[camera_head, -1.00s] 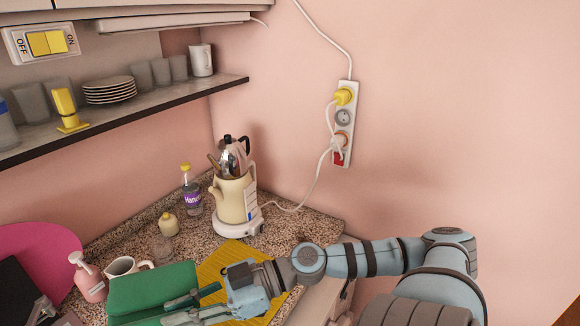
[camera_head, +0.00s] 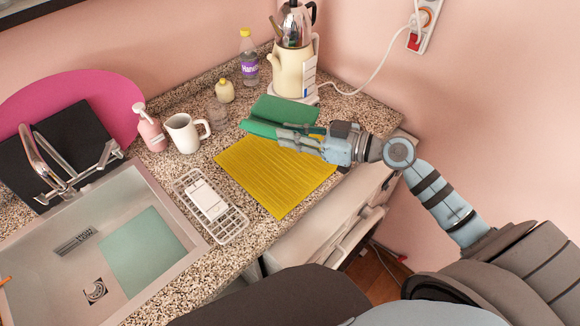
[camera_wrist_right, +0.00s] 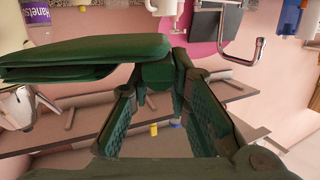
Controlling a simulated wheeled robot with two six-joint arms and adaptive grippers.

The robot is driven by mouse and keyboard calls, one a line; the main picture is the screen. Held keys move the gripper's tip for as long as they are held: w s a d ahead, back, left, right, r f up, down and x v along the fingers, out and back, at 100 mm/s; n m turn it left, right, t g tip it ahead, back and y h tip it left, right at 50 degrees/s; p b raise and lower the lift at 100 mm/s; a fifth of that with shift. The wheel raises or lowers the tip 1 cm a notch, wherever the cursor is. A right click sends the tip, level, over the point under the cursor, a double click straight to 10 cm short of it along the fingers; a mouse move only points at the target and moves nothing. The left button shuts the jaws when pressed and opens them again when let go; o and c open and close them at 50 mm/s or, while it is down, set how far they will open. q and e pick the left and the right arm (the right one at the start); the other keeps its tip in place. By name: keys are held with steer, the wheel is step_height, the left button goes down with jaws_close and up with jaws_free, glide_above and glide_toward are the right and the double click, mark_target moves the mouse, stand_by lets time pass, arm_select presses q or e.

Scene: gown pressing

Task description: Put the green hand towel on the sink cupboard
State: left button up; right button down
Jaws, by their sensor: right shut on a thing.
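The folded green hand towel (camera_head: 285,110) is in my right gripper (camera_head: 280,133), over the far edge of the yellow cloth in the head view. In the right wrist view the towel (camera_wrist_right: 90,55) spreads left from the fingertips (camera_wrist_right: 158,72), which are shut on its edge. Whether the towel touches the worktop cannot be told. The sink cupboard has a speckled worktop (camera_head: 255,232) and pale fronts (camera_head: 335,215) below. My left gripper is not in view.
The yellow cloth (camera_head: 275,178) lies on the worktop beside a white wire rack (camera_head: 212,207) and the sink (camera_head: 150,235).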

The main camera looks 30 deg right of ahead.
mark_target(292, 177)
step_height(292, 177, down, 12)
steer(key=shift+f+b, duration=0.2)
steer(key=shift+b, duration=0.8)
steer(key=shift+f, duration=0.2)
steer(key=c, duration=1.5)
jaws_free()
steer(key=shift+r, duration=0.1)
